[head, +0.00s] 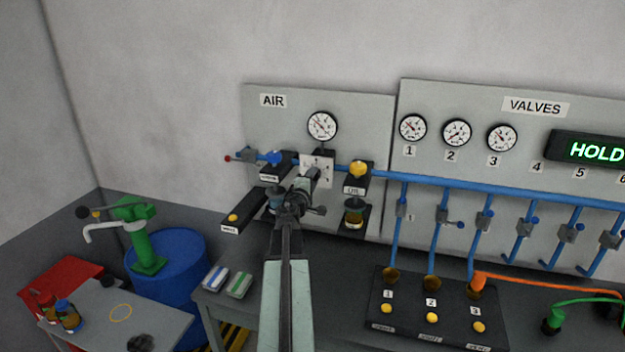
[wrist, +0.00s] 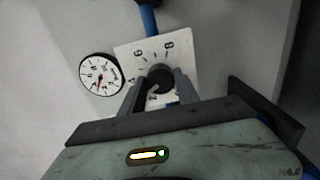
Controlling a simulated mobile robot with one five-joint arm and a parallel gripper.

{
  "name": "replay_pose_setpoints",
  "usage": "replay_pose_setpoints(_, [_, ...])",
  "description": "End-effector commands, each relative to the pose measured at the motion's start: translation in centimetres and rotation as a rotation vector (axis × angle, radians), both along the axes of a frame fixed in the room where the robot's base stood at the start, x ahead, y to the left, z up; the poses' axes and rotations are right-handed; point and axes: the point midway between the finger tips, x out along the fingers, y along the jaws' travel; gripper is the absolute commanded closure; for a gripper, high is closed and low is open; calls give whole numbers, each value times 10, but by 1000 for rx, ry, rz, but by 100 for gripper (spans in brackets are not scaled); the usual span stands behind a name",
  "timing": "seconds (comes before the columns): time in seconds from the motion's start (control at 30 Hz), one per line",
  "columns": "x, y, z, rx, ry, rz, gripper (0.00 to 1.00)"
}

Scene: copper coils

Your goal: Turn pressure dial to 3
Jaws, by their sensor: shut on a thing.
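The pressure dial is a dark round knob (wrist: 160,76) on a square white plate (wrist: 129,56) with numbers around it. Its plate (head: 325,164) also shows in the head view, on the AIR panel below a round gauge (head: 322,125). My gripper (wrist: 160,92) is shut on the knob, with one finger on each side of it. In the head view my gripper (head: 312,176) and arm cover the knob and part of the plate. On the plate 6 and 8 can be read, and a partly hidden figure shows at the lower left. I cannot tell the exact setting.
A blue pipe (head: 450,181) runs past the dial. A blue knob (head: 274,158) stands left of it and a yellow knob (head: 358,168) right. The VALVES panel (head: 580,125) with gauges and a green HOLD display (head: 597,150) is at right.

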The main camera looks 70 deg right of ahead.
Motion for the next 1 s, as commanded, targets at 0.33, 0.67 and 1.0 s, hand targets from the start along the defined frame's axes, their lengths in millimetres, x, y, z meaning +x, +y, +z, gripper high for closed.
replay_pose_setpoints(0.33, [0, 0, 0, -3, 60, 2, 100])
replay_pose_setpoints(0.67, [1, 0, 0, -3, 61, 2, 100])
replay_pose_setpoints(1.0, [1, 0, 0, -3, 61, 1, 41])
